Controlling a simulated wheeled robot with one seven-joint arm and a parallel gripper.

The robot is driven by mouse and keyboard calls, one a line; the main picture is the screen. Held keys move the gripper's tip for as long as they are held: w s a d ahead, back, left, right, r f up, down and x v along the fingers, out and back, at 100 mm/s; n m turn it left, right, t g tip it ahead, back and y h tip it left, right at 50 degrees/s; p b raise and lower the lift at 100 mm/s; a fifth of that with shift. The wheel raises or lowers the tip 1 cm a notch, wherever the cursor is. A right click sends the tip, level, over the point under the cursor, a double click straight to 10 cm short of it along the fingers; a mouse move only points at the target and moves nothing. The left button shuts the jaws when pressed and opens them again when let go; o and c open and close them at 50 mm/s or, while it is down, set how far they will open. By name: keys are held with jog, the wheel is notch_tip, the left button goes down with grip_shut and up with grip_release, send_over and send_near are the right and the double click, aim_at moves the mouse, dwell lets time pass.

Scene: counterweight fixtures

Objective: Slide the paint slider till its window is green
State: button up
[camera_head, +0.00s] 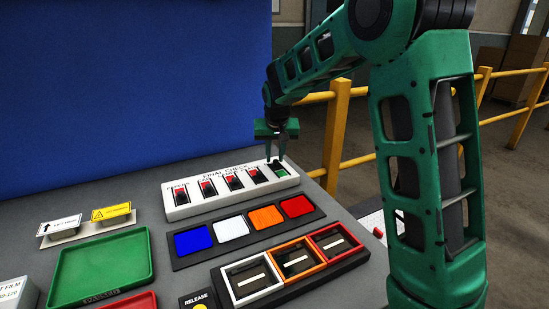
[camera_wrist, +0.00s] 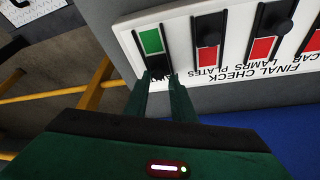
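The white final check panel (camera_head: 230,192) carries a row of sliders with small windows. The paint slider, at the panel's right end in the head view, shows a green window (camera_head: 280,173); the wrist view shows this green window (camera_wrist: 151,41) fully. Its own label is mostly hidden by my fingers. My gripper (camera_head: 275,158) points down at this slider. In the wrist view its fingertips (camera_wrist: 160,78) lie on either side of the slider's dark knob (camera_wrist: 158,64). I cannot tell whether they press on it.
Other sliders show red windows (camera_wrist: 208,57). In front lie a strip of blue, white, orange and red pads (camera_head: 232,228), a framed three-slot fixture (camera_head: 241,300), a green tray (camera_head: 100,268) and a release button (camera_head: 200,306). A yellow railing (camera_head: 335,135) stands behind on the right.

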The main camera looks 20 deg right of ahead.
jog(key=shift+o, duration=0.7)
jog(key=shift+s, duration=0.1)
jog(key=v, duration=1)
jog(key=shift+r, duration=0.3)
jog(key=shift+a, duration=0.1)
